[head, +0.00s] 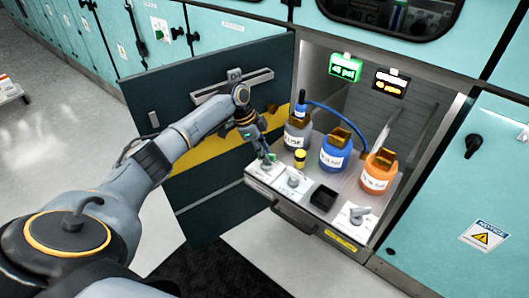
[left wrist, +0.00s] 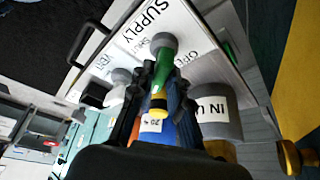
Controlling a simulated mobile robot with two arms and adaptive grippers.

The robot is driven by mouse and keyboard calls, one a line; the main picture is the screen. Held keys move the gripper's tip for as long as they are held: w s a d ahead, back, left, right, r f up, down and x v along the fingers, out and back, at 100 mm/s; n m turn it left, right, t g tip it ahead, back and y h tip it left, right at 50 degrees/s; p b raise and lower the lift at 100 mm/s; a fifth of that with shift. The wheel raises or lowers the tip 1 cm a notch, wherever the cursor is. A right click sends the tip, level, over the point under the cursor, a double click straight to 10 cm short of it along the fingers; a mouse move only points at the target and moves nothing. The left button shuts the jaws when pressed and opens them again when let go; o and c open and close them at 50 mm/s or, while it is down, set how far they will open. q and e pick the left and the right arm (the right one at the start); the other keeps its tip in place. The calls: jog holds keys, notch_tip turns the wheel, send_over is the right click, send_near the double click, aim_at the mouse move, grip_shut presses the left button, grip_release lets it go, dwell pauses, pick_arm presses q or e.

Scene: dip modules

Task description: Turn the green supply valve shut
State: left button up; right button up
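The green supply valve (left wrist: 162,66) sits on a white plate (left wrist: 160,22) marked SUPPLY, with SHUT and OPEN labels. My left gripper (left wrist: 162,72) has its two dark fingers closely flanking the green handle and appears shut on it. The fingers hide part of the handle. In the head view, the left gripper (head: 264,158) reaches down to the valve at the front left corner of the pulled-out shelf (head: 312,182). My right gripper is not in view.
Grey (head: 297,137), blue (head: 335,152) and orange (head: 379,173) bottles stand behind the valve. A small yellow-capped container (head: 300,158) is close by. An open dark door (head: 235,190) stands left. A green display (head: 345,68) reads 45 psi.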

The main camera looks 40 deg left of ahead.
pick_arm(q)
jog(key=shift+o, duration=1.4)
jog(key=v, duration=0.7)
jog(key=shift+r, duration=0.25)
jog(key=shift+o, duration=0.5)
